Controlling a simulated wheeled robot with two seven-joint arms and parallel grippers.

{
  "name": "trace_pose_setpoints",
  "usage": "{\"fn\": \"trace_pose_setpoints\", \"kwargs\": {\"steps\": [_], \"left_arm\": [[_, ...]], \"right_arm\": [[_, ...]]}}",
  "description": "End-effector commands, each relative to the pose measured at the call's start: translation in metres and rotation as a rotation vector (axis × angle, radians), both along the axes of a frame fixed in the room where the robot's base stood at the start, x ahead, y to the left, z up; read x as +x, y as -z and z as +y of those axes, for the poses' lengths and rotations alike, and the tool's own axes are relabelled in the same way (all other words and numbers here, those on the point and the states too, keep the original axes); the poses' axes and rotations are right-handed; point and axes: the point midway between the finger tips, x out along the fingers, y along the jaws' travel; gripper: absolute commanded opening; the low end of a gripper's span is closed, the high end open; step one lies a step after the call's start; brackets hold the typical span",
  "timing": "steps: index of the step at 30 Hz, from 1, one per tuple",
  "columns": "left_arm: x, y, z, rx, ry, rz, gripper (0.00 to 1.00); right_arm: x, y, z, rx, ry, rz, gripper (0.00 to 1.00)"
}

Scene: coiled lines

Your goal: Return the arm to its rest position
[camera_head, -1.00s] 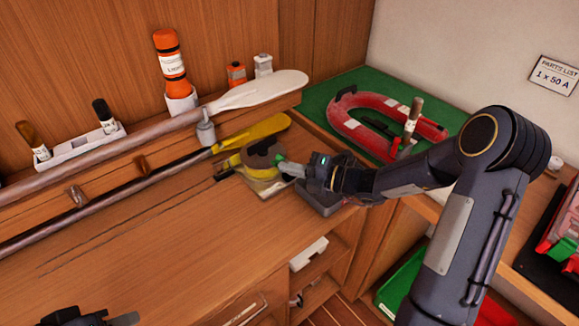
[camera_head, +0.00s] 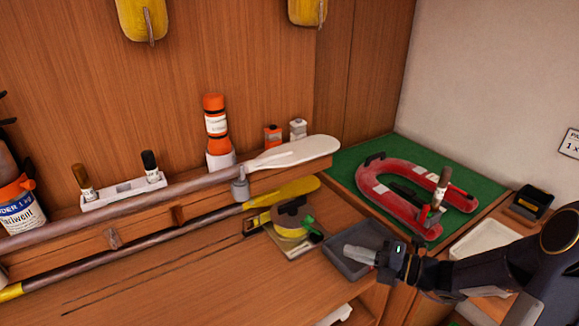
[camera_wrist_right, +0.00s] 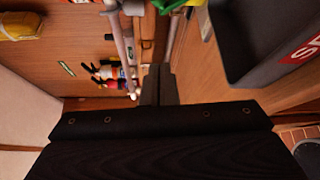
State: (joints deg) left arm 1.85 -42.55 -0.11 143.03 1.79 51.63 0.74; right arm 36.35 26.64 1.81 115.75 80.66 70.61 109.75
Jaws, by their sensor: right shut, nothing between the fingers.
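My right arm comes in from the right edge in the head view. Its gripper (camera_head: 350,252) points left over the dark grey tray (camera_head: 340,262) on the right of the bench. The fingers are together with nothing between them. In the right wrist view the closed fingers (camera_wrist_right: 158,80) stand out dark, clear of other things. A yellow-sided roll (camera_head: 290,230) with a green piece (camera_head: 311,226) at its right sits left of the gripper, apart from it. My left gripper is out of view.
A red U-shaped object (camera_head: 385,203) lies on a green mat (camera_head: 470,183) behind my right arm. Two long paddles, one white (camera_head: 300,152) and one yellow (camera_head: 285,191), lie along the back. An orange bottle (camera_head: 214,125) stands behind them. The front bench top is clear.

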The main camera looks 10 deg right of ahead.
Motion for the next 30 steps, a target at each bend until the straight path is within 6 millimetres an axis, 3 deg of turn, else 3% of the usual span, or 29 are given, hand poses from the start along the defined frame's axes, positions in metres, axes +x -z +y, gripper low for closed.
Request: {"fn": "trace_pose_setpoints", "kwargs": {"steps": [5, 9, 12, 16, 21, 22, 25, 30], "left_arm": [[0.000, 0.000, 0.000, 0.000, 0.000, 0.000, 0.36], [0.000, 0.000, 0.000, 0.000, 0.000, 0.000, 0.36], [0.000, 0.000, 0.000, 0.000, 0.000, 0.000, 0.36], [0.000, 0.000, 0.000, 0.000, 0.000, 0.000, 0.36], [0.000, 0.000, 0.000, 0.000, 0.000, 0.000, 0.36], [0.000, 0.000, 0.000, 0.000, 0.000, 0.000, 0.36], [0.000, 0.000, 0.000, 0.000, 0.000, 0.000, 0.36], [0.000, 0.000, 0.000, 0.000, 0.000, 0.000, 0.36]], "right_arm": [[-0.026, -0.024, 0.027, -0.235, -0.148, -0.205, 0.00], [-0.084, -0.047, 0.062, -0.666, -0.446, -0.641, 0.00], [-0.130, -0.053, 0.075, -0.986, -0.704, -1.027, 0.00], [-0.179, -0.051, 0.074, -1.347, -1.058, -1.544, 0.00], [-0.216, -0.044, 0.054, -1.666, -1.510, -2.109, 0.00], [-0.219, -0.043, 0.051, 1.653, 1.536, 2.121, 0.00], [-0.226, -0.042, 0.041, 1.468, 1.461, 1.950, 0.00], [-0.230, -0.041, 0.035, 1.347, 1.418, 1.834, 0.00]]}}
